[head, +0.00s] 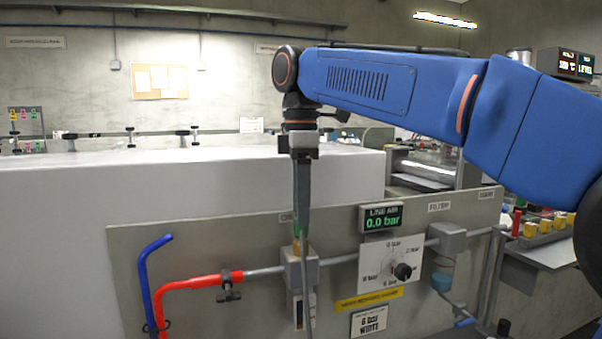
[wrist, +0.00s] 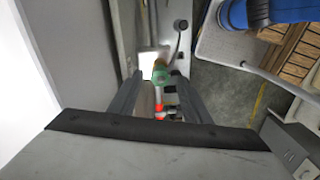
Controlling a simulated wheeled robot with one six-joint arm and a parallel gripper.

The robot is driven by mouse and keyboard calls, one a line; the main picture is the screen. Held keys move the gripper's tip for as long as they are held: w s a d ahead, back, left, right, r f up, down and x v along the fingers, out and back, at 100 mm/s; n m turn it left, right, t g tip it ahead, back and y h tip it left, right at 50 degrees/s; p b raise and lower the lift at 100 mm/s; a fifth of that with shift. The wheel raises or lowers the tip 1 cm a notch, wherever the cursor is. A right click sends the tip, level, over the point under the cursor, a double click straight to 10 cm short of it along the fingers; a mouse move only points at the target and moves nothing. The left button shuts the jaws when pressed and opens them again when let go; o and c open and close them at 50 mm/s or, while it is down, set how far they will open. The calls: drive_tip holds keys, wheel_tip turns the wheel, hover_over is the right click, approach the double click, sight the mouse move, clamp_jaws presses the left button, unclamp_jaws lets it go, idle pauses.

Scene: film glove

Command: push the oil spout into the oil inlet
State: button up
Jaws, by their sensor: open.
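My gripper (head: 302,222) points straight down above a small grey box (head: 299,270) on the panel. The box has a brass fitting on top, which looks like the oil inlet (head: 297,249). A green piece, apparently the oil spout (head: 296,229), shows at the fingertips, just above the brass. In the wrist view the green spout (wrist: 160,74) lies between the two spread fingers of my gripper (wrist: 158,80), with a gap at the sides. The brass colour (wrist: 158,62) shows beside it. I cannot tell how far the spout sits in the inlet.
A grey panel (head: 215,255) carries a red pipe (head: 190,282), a blue pipe (head: 146,285), a dial plate (head: 390,263) and a gauge reading 0.0 bar (head: 381,217). A large white block (head: 80,200) stands behind. Yellow cups (head: 545,226) sit at the right.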

wheel_tip(320, 180, up, 9)
drive_tip(key=shift+f, duration=0.15)
idle(0.4)
drive_tip(key=s+d+f+m+t, duration=0.1)
drive_tip(key=s+d+f+m, duration=0.35)
drive_tip(key=d+f, duration=0.4)
drive_tip(key=s+d+f+m+t, duration=0.1)
drive_tip(key=s+d+f+m, duration=0.2)
drive_tip(key=d+f+m, duration=0.35)
drive_tip(key=s+d+f+m+t, duration=0.1)
drive_tip(key=s+d+f, duration=0.3)
drive_tip(key=f, duration=0.4)
drive_tip(key=s+d+f+m+t, duration=0.1)
drive_tip(key=s+d+f+m, duration=0.3)
drive_tip(key=f, duration=0.4)
drive_tip(key=s+d+f+m, duration=0.3)
drive_tip(key=s+d+f, duration=0.1)
drive_tip(key=f, duration=0.5)
drive_tip(key=shift+s+t, duration=0.4)
drive_tip(key=shift+s, duration=0.2)
